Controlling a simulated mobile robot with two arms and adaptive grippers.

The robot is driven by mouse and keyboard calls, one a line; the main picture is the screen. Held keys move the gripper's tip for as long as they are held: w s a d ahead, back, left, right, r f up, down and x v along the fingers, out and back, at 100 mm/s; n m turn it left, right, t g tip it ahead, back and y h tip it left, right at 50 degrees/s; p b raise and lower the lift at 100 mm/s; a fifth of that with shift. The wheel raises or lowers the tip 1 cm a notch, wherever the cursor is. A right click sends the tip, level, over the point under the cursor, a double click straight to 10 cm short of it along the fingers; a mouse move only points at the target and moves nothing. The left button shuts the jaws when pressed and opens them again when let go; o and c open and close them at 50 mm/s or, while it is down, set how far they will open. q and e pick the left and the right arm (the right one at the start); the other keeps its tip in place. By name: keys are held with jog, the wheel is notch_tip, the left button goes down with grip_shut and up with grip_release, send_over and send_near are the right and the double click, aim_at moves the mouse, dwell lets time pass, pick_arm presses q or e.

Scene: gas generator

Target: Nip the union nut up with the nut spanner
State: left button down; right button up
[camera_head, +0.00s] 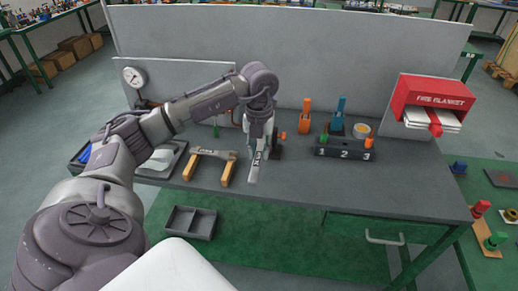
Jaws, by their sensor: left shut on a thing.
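My left gripper (258,122) reaches over the bench from the left and points down. It is shut on a grey spanner with dark lettering (256,166), which hangs down steeply towards the front of the bench. The fingertips and the spanner's upper end are hard to make out. Another grey spanner (213,153) lies across a rack with orange-tan legs (228,175), left of my gripper. I cannot make out the union nut; my gripper and arm cover part of the back of the bench. My right gripper is not in view.
A round gauge (134,77) is on the left back panel. Right of my gripper stand an orange tool (305,116) and a dark block numbered 1, 2, 3 (343,153). A red fire blanket box (432,98) is on the right. The right bench top (415,185) is clear.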

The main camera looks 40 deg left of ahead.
aim_at(262, 142)
pick_arm(q)
jog(key=shift+w+a, duration=0.45)
jog(key=shift+w, duration=0.3)
jog(key=shift+w+a, duration=0.4)
jog(key=shift+w, duration=0.4)
jog(key=shift+w+a, duration=0.45)
jog(key=shift+w, duration=0.3)
jog(key=shift+w+a, duration=0.6)
jog(key=shift+w, duration=0.25)
jog(key=shift+w+a, duration=0.1)
jog(key=shift+w, duration=0.05)
jog(key=shift+w+a, duration=0.35)
jog(key=shift+w, duration=0.25)
jog(key=shift+w+a, duration=0.35)
jog(key=shift+w, duration=0.2)
jog(key=shift+w, duration=0.1)
jog(key=shift+a, duration=0.1)
